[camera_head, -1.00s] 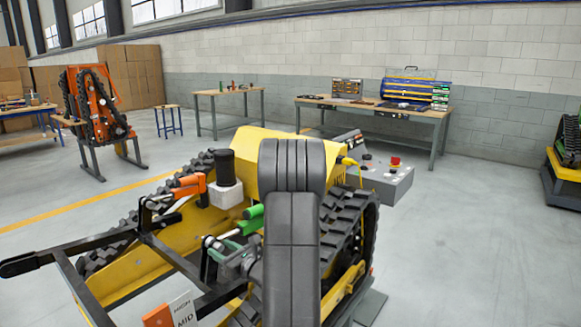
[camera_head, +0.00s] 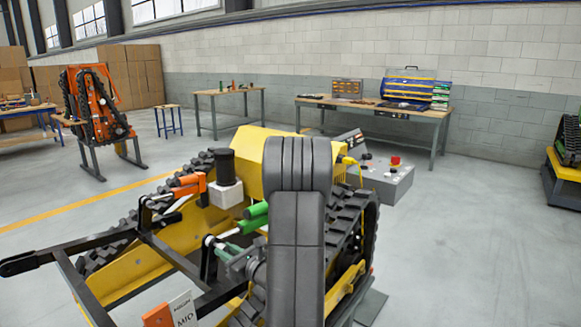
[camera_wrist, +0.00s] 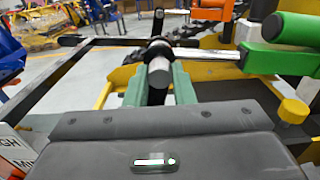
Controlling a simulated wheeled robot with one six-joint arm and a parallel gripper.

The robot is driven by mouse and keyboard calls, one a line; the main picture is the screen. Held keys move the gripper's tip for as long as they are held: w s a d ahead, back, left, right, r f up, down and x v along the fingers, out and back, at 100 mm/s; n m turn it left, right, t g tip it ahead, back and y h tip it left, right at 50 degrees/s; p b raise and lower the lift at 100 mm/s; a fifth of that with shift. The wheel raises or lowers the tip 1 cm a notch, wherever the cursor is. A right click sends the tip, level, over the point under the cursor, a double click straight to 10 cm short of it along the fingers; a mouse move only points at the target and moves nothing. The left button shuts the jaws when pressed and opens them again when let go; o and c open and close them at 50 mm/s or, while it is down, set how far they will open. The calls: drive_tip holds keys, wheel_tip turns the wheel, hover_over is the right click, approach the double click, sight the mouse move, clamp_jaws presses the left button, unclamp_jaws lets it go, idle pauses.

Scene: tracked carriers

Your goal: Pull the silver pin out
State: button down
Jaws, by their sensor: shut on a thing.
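In the wrist view, the silver pin (camera_wrist: 159,72) is a short grey cylinder with its round end towards the camera and a dark collar behind it. My gripper (camera_wrist: 158,86) has its two grey-green fingers shut on it, one on each side. In the head view, my gripper (camera_head: 240,266) is at the front of the yellow tracked carrier (camera_head: 140,283), low and left of my dark arm. The far part of the pin is hidden behind the collar, so I cannot tell how deep it sits.
A green-handled lever (camera_wrist: 278,60) with a bright rod lies close to the right of the pin. An orange-handled lever (camera_head: 188,184) and a black-gripped bar (camera_head: 20,264) are to the left. A white label card (camera_head: 184,312) stands low in front. Open floor lies right of the carrier.

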drive_tip(key=shift+b+v, duration=0.4)
drive_tip(key=shift+v, duration=2.55)
drive_tip(key=shift+s+d, duration=0.1)
drive_tip(key=shift+v, duration=1.65)
